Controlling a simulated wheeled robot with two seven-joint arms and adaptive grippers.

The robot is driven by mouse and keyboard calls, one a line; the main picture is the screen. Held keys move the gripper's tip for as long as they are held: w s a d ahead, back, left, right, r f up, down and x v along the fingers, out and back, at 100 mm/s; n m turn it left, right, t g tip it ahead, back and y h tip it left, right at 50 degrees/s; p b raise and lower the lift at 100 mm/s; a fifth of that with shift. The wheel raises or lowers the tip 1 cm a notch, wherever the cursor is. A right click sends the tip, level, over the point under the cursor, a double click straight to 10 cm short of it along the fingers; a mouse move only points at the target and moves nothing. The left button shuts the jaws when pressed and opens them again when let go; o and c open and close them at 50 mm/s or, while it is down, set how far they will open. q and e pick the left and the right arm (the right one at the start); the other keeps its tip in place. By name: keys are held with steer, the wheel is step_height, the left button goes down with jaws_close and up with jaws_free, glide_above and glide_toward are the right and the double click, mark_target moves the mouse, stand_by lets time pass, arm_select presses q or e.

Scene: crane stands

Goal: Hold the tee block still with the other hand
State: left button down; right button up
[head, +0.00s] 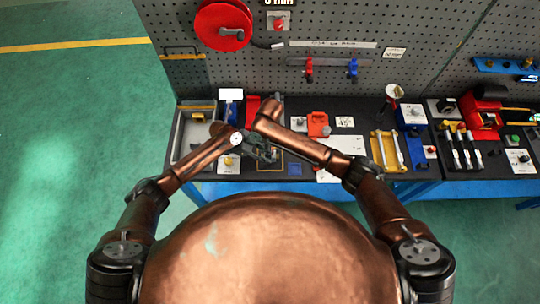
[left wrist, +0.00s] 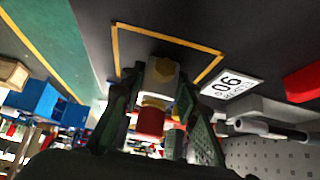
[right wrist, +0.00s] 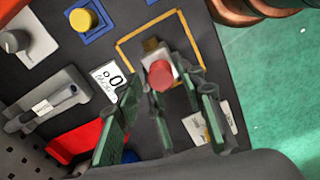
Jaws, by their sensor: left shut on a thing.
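The tee block (left wrist: 156,94) has a white body, brass-yellow ends and a red round part. In the left wrist view it sits between the fingers of my left gripper (left wrist: 152,88), which is shut on it. The right wrist view shows its red round face (right wrist: 160,74) inside a yellow-outlined square (right wrist: 122,48) on the dark bench. My right gripper (right wrist: 167,98) is over it with its fingers spread apart, one to each side. Dark finger parts near the block overlap it. In the head view both grippers (head: 262,148) crowd together, and the block is hard to make out.
A white card marked 06 (left wrist: 232,84) lies beside the square. A yellow knob on a blue base (right wrist: 84,20), a grey holder (right wrist: 45,100) and a red part (right wrist: 80,138) are near. A pegboard (head: 330,40) rises behind the bench. Bench space around the grippers is tight.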

steer(key=m, duration=0.3)
stand_by(0.4)
jaws_close()
steer(key=shift+r, duration=0.1)
stand_by(0.5)
steer(key=n, duration=0.4)
steer(key=shift+n, duration=0.4)
